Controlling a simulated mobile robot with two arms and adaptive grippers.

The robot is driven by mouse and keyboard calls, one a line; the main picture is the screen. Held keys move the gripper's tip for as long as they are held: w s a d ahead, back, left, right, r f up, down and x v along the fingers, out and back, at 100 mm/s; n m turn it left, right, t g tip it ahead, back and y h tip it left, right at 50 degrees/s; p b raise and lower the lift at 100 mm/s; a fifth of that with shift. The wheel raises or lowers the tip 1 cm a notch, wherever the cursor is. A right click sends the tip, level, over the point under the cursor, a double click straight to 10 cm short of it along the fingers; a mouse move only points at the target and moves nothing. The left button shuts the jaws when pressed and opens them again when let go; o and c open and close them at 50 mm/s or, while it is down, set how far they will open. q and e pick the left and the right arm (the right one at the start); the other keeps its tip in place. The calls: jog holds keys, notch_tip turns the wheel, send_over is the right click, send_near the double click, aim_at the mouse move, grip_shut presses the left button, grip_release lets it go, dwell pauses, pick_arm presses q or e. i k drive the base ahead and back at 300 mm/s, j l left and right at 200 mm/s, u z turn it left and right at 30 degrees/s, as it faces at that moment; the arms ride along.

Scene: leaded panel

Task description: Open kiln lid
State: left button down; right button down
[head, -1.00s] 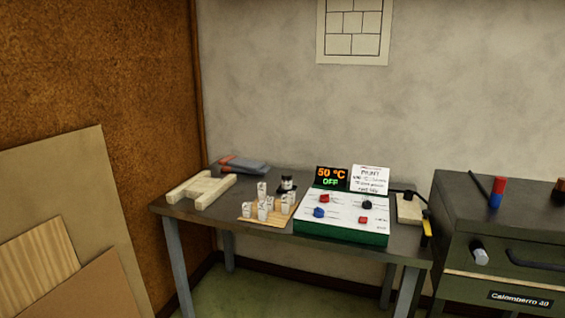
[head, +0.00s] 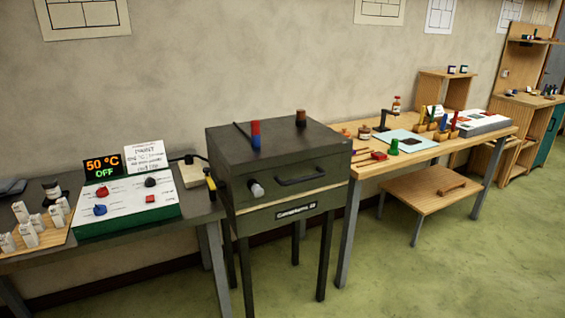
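The kiln (head: 270,213) is a dark grey-green box on dark legs near the middle of the head view. Its lid (head: 290,152) is down, with a dark bar handle (head: 300,176) on the front. A light-coloured knob or peg (head: 257,189) sticks out at the front left. A red and blue cylinder (head: 256,135) with a dark rod beside it and a brown-topped piece (head: 300,118) stand on top of the lid. Neither of my grippers is in view.
A control box (head: 128,207) reading 50 °C OFF sits on the grey table (head: 200,213) left of the kiln. Green floor (head: 440,270) is clear in front.

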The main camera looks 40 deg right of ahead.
aim_at(290, 157)
jog(key=z, duration=1.6)
